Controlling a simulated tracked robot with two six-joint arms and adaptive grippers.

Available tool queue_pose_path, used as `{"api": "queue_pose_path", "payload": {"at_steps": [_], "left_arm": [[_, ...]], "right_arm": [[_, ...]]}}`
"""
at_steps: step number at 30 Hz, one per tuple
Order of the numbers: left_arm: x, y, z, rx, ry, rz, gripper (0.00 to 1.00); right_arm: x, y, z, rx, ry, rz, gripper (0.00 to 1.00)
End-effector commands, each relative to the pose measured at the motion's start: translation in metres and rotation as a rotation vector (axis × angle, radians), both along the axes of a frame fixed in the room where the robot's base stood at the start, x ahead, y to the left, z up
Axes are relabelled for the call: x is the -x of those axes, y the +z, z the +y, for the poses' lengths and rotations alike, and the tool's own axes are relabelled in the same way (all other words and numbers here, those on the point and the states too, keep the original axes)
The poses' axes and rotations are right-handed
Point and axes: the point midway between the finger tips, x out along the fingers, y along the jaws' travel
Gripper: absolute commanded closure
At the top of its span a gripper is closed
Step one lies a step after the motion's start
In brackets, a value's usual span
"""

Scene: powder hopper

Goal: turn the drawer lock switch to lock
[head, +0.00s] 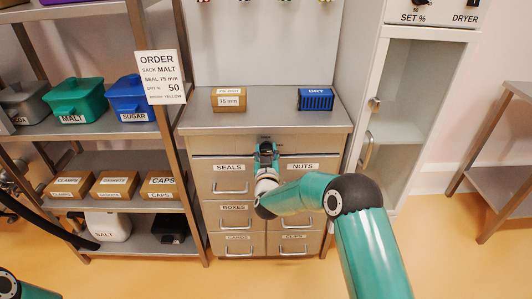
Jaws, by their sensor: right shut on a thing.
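The drawer cabinet (198,149) stands in the middle, with drawers labelled SEALS (229,168) and NUTS (301,167) in its top row. My right gripper (265,147) is at the top middle of the cabinet front, just under the worktop and between these two drawers. It is shut on the drawer lock switch, which its fingers and wrist mostly hide. I cannot tell which way the switch is turned. My left gripper is not in view; only a bit of my left arm shows at the bottom left corner.
A box marked 75 mm (229,100) and a blue DRY box (316,99) stand on the worktop (265,118). A shelf rack with bins (75,101) and cartons is close on the left. An open-fronted dryer cabinet (413,100) stands on the right. The orange floor (450,245) is clear at the front right.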

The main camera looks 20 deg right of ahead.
Motion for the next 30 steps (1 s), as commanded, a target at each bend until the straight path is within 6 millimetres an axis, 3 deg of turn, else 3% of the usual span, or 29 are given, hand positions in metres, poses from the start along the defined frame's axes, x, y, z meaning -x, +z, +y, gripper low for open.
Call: {"api": "queue_pose_path", "payload": {"at_steps": [13, 30], "left_arm": [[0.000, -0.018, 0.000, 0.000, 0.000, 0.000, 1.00], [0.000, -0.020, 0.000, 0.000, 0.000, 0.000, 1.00]], "right_arm": [[0.000, -0.001, 0.002, 0.352, 0.002, 0.099, 0.93], [-0.001, -0.002, 0.005, 0.873, 0.005, 0.250, 0.93]]}}
